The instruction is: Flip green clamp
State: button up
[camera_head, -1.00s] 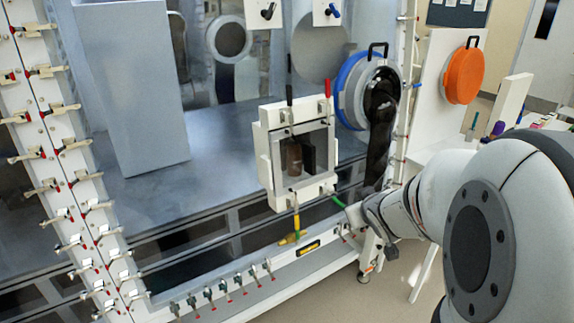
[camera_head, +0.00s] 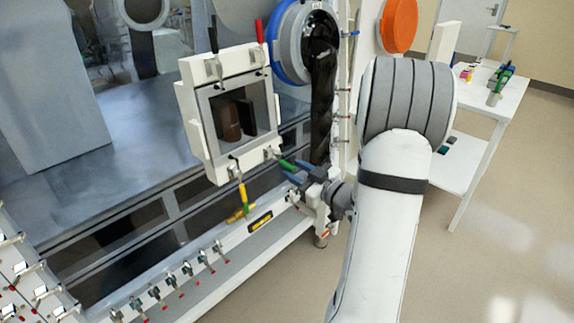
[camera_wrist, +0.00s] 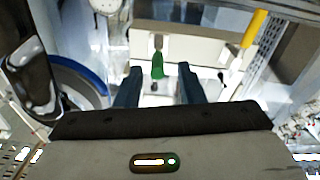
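The green clamp (camera_head: 287,165) is a green-handled toggle at the lower right corner of the white framed window box in the head view. Its green handle shows in the wrist view (camera_wrist: 158,66), between the fingers in the picture. My gripper (camera_head: 292,172) has blue fingers and is right at the handle in the head view. In the wrist view my gripper (camera_wrist: 160,88) is open, with a finger on each side of the green handle and gaps to both. Whether a finger touches the handle cannot be told.
The white box frame (camera_head: 187,110) also carries a yellow clamp (camera_head: 243,193), a black clamp (camera_head: 213,38) and a red clamp (camera_head: 260,30). A blue-ringed port (camera_head: 283,45) is just right of it. A ledge with small toggles (camera_head: 188,268) runs below. Open floor lies right.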

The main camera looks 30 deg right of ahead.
aim_at(282, 163)
jog(key=shift+x, duration=2)
jog(key=shift+d, duration=0.15)
jog(key=shift+c, duration=0.3)
grip_shut()
